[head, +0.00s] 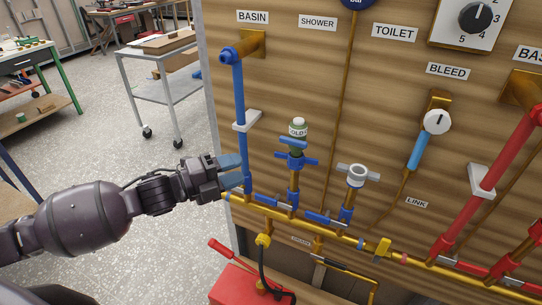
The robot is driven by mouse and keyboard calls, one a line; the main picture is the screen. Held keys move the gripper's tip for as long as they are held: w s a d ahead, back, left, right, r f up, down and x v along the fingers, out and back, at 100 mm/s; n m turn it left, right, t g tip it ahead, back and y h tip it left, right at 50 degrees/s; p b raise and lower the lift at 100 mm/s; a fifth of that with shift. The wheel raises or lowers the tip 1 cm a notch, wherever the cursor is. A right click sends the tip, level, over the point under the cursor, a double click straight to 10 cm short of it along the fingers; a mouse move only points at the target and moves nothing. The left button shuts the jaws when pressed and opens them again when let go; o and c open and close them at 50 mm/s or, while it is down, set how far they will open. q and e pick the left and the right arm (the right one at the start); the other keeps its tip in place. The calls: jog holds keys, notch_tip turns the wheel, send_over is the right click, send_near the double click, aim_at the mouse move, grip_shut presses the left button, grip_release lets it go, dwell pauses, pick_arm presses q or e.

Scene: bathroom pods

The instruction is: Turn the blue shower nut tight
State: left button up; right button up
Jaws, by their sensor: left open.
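The blue winged nut (297,160) sits on the short riser under the SHOWER label (318,23), below a green and white cap marked COLD (298,128). My left gripper (241,175) comes in from the left with its bluish fingers open. It is beside the lower part of the blue basin pipe (239,100), left of the nut and slightly lower, apart from the nut. Whether a finger touches the pipe I cannot tell. Nothing shows held in it. My right gripper is out of view.
A brass manifold pipe (340,236) runs along the bottom of the wooden panel. A grey-winged fitting (357,174) stands right of the nut, and red pipes (487,180) farther right. A red box (245,284) is below. Floor at left is open near a trolley (170,90).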

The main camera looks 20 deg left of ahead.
aim_at(276, 155)
pick_arm(q)
jog(key=x, duration=0.9)
jog(key=shift+w+d, duration=0.2)
jog(key=shift+w, duration=0.15)
grip_shut()
jog(key=shift+w, duration=0.1)
jog(key=shift+w+a+m+g+h, duration=0.1)
jog(key=shift+w+m+g+h, duration=0.15)
jog(key=shift+m+g+h, duration=0.6)
grip_release()
